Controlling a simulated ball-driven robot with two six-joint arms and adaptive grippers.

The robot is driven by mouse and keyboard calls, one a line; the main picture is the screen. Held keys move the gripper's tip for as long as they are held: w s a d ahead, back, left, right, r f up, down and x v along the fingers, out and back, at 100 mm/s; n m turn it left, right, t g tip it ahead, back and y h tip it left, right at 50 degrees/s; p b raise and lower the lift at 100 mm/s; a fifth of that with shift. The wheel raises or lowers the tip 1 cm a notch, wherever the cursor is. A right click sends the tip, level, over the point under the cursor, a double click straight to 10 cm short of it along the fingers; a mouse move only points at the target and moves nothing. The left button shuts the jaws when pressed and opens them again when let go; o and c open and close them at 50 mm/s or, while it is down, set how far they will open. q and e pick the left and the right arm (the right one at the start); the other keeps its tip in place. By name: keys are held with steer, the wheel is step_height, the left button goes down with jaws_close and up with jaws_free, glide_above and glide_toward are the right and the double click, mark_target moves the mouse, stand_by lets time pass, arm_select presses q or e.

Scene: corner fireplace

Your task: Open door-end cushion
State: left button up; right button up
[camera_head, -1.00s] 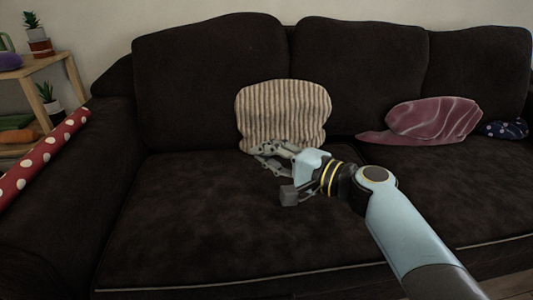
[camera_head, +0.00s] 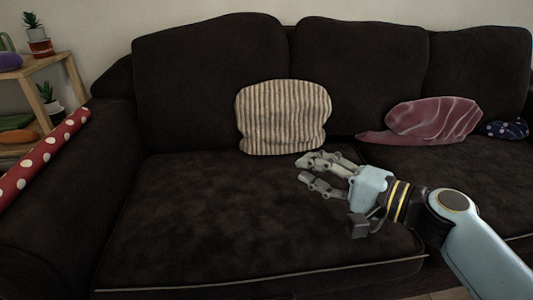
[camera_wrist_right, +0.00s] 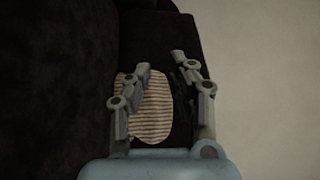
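A striped beige cushion (camera_head: 284,117) stands upright on the dark sofa, leaning on the backrest. My right gripper (camera_head: 309,170) is open and empty over the seat, in front of the cushion and to its lower right, apart from it. In the right wrist view the striped cushion (camera_wrist_right: 150,108) shows beyond and between the open fingers (camera_wrist_right: 160,62). A pink marbled cushion (camera_head: 434,119) lies against the backrest further right. My left gripper is not in view. The pictures do not show which cushion is the door-end one.
The dark sofa seat (camera_head: 230,215) is clear in front of the striped cushion. A small dark blue patterned item (camera_head: 507,130) lies at the far right. A red roll with white dots (camera_head: 45,150) leans along the left armrest. A wooden shelf with plants (camera_head: 72,75) stands at the left.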

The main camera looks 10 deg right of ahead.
steer(key=shift+s+d+r, duration=0.1)
steer(key=shift+s+d, duration=0.35)
steer(key=shift+s, duration=0.05)
